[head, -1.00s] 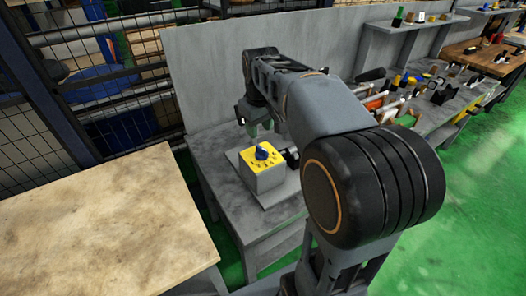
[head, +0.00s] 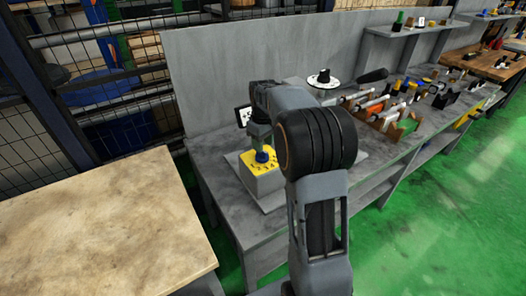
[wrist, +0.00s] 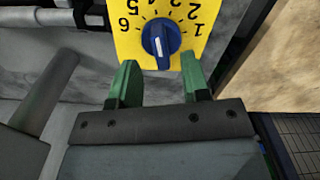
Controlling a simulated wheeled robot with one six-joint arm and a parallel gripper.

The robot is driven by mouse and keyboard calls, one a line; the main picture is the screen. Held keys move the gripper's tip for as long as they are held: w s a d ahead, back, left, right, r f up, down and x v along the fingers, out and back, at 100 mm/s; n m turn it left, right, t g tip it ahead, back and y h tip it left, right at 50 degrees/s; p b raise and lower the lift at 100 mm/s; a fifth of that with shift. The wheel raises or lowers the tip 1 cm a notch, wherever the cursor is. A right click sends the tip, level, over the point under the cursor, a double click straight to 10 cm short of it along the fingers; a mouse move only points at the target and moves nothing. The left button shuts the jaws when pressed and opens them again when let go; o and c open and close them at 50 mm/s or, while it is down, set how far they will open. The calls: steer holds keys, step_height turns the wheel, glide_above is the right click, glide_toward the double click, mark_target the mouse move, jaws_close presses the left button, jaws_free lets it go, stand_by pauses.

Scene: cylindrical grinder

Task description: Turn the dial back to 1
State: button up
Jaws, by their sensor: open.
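The digits on the yellow face (wrist: 131,45) appear upside down, with 6 at left and 1 at right; I cannot tell which one the dial is set to. My gripper (wrist: 158,62) is open, its two green fingers just below the dial in the wrist view. In the head view, my arm comes down right over the dial and hides the fingertips.
A white round gauge-like disc (head: 323,80) stands behind my arm. Racks with orange and white rods (head: 385,112) are to the right on the grey bench. A worn tan table (head: 95,225) is at the left front. A grey panel (head: 220,70) stands behind the bench.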

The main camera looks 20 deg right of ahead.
steer(key=shift+f, duration=1.85)
steer(key=shift+c, duration=0.3)
jaws_close()
